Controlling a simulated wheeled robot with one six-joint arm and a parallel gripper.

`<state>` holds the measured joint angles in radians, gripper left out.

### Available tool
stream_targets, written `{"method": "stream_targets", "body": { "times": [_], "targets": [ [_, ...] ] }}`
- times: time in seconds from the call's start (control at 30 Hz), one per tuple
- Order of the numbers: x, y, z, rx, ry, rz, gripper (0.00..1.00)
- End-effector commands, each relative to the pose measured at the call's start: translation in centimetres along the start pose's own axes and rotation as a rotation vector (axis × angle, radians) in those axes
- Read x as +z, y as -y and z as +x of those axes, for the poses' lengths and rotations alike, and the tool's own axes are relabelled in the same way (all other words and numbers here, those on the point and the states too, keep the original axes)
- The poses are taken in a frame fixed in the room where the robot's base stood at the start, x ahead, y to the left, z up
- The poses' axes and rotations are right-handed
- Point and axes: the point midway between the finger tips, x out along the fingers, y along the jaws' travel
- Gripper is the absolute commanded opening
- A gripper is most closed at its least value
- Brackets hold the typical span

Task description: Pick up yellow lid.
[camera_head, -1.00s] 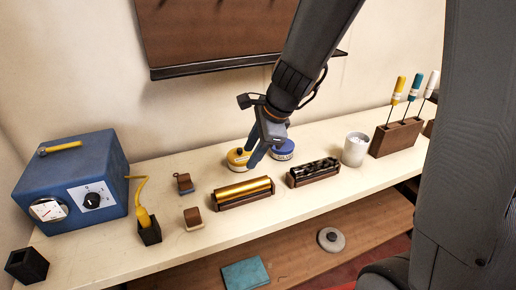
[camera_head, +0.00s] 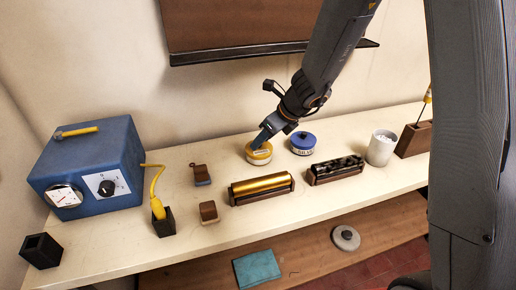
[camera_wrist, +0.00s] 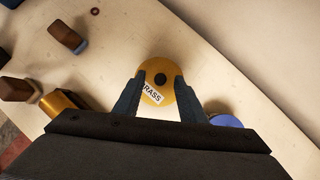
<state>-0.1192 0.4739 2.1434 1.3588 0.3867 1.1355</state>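The yellow lid (camera_wrist: 158,72) is round with a dark knob in its middle and sits on a small tin with a white label on the bench. In the head view the yellow lid (camera_head: 259,148) is partly hidden by my gripper (camera_head: 264,138). In the wrist view my gripper (camera_wrist: 155,95) is open, with one finger on each side of the lid's near part. The fingers look close to the rim; I cannot tell if they touch it.
A blue-lidded tin (camera_head: 303,143) stands close on the right. A brass cylinder on a dark cradle (camera_head: 262,188) and a black patterned roll (camera_head: 336,170) lie in front. A white cup (camera_head: 381,148) stands further right. A blue box (camera_head: 88,168) is at left.

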Motion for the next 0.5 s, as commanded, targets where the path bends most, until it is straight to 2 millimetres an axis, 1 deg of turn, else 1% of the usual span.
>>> {"method": "stream_targets", "body": {
  "times": [0.03,0.1,0.33,0.47,0.5],
  "targets": [
    [-0.02,-0.02,0.47,0.0,-0.001,0.0,0.37],
    [-0.01,-0.01,0.74,0.0,-0.001,-0.001,0.37],
    [0.0,-0.02,0.78,-0.001,0.0,-0.001,0.37],
    [0.0,-0.03,0.78,-0.001,0.0,-0.001,0.15],
    [0.0,-0.03,0.78,0.0,0.0,-0.002,0.09]
  ]
}}
